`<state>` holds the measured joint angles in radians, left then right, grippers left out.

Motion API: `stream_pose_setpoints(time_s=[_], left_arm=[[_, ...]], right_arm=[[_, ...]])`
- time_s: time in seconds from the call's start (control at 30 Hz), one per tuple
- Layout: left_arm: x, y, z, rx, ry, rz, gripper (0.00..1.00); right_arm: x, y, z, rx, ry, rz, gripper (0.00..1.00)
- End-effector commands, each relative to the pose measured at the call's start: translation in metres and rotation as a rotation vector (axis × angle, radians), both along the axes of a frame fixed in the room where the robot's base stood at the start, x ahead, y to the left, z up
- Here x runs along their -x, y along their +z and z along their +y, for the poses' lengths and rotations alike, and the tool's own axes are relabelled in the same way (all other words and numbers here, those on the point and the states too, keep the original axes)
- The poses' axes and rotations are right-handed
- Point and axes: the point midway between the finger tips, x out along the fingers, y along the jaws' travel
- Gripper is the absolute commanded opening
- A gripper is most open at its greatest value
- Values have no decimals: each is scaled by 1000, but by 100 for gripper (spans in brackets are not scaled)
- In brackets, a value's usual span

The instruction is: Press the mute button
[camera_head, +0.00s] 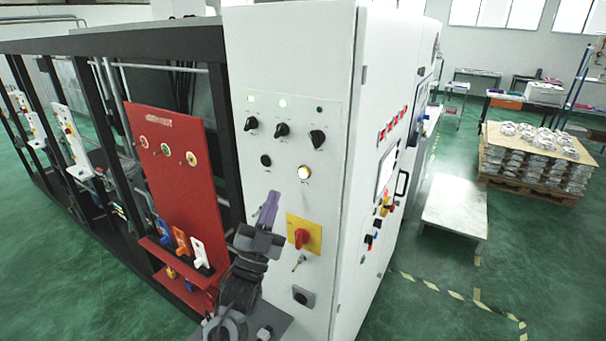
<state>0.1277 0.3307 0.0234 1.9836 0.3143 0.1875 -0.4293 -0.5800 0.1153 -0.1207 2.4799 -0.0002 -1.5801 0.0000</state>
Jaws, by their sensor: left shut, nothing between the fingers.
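A white control cabinet (288,60) stands in the middle of the view. The labels are too small to read, so I cannot tell which button is mute. My left gripper (271,197) comes up from below in front of the panel, its purple fingers shut and empty. Its tips show below the black button and left of the amber one. I cannot tell how far they are from the panel. My right gripper is not in view.
A red and yellow rotary switch (302,236) sits just right of my left gripper, with a key switch (298,263) below. A red board (172,188) with a shelf of colored padlock-like items stands at left. A pallet of castings (530,158) is at far right.

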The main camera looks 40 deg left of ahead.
Motion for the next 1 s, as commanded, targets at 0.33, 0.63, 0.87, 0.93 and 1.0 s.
stream_pose_setpoints(time_s=[0.33, 0.63, 0.87, 0.93, 1.0], left_arm=[[-26, 0, 2, 1, 0, -2, 0], [-62, -1, 5, -1, 0, -1, 0], [-80, -1, 6, 0, 0, 0, 0], [-83, -1, 7, 0, 0, 0, 0], [-85, -1, 7, 0, 0, 0, 0]], right_arm=[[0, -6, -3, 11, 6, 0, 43], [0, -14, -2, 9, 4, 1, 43], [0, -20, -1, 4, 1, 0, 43], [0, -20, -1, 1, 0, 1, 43], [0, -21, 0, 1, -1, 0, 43]])
